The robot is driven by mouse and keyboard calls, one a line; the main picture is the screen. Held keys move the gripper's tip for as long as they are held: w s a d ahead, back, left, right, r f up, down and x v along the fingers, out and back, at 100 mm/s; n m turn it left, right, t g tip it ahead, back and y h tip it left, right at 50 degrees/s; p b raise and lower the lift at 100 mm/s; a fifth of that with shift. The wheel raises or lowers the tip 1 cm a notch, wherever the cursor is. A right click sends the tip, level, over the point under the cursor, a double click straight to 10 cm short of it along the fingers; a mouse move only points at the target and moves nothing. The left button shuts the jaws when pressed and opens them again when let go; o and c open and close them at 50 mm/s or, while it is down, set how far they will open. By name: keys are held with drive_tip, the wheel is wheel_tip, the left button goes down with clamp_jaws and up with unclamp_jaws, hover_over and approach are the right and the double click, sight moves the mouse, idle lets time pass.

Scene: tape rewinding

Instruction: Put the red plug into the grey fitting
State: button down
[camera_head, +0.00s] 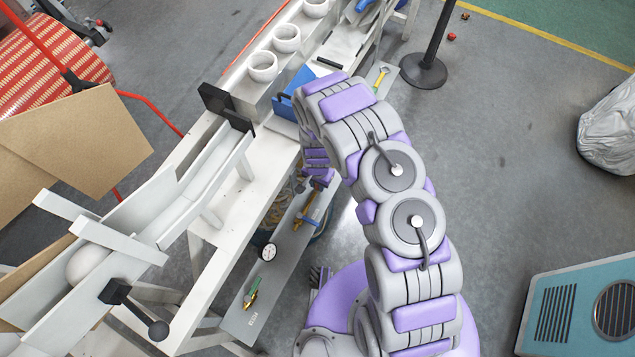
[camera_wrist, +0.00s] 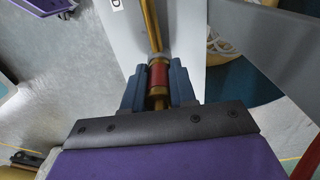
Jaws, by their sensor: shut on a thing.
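In the wrist view, my gripper (camera_wrist: 160,74) has blue fingers shut on the red plug (camera_wrist: 159,77), a short red cylinder with a brass-coloured end toward the palm. Just beyond the plug is a grey ring-like fitting (camera_wrist: 158,57) at the end of a brass tube (camera_wrist: 151,25). The plug lines up with the fitting and looks against it; I cannot tell how far it is inside. In the head view, my gripper is low beside the white bench, and the plug is too small to make out.
A grey shelf board (camera_head: 290,256) runs along the bench's side, with a round gauge (camera_head: 268,252) and a green-and-brass part (camera_head: 253,291) on it.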

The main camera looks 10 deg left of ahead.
drive_tip(key=c, duration=0.8)
unclamp_jaws()
wheel_tip(320, 180, up, 17)
drive_tip(key=p, duration=0.3)
drive_tip(key=shift+r+p, duration=0.15)
drive_tip(key=shift+p, duration=0.25)
drive_tip(key=s+d+r+n, duration=0.15)
drive_tip(key=d+r, duration=0.25)
drive_tip(key=r, duration=0.4)
drive_tip(key=s+d+r, duration=0.3)
drive_tip(key=d+r, duration=0.1)
drive_tip(key=r, duration=0.3)
drive_tip(key=s+d+r, duration=0.3)
drive_tip(key=d+r, duration=0.1)
drive_tip(key=r, duration=0.4)
drive_tip(key=s+d+r, duration=0.2)
drive_tip(key=s+r, duration=0.2)
drive_tip(key=s, duration=0.3)
drive_tip(key=s+d+r+n+g, duration=0.1)
drive_tip(key=s+d+r, duration=0.2)
drive_tip(key=s, duration=0.4)
drive_tip(key=s+d+r+n, duration=0.1)
drive_tip(key=s+d+r, duration=0.2)
drive_tip(key=s+r, duration=0.2)
drive_tip(key=shift+s+d+r+n+g, duration=0.15)
drive_tip(key=shift+s+n+g, duration=0.2)
drive_tip(key=shift+s, duration=0.7)
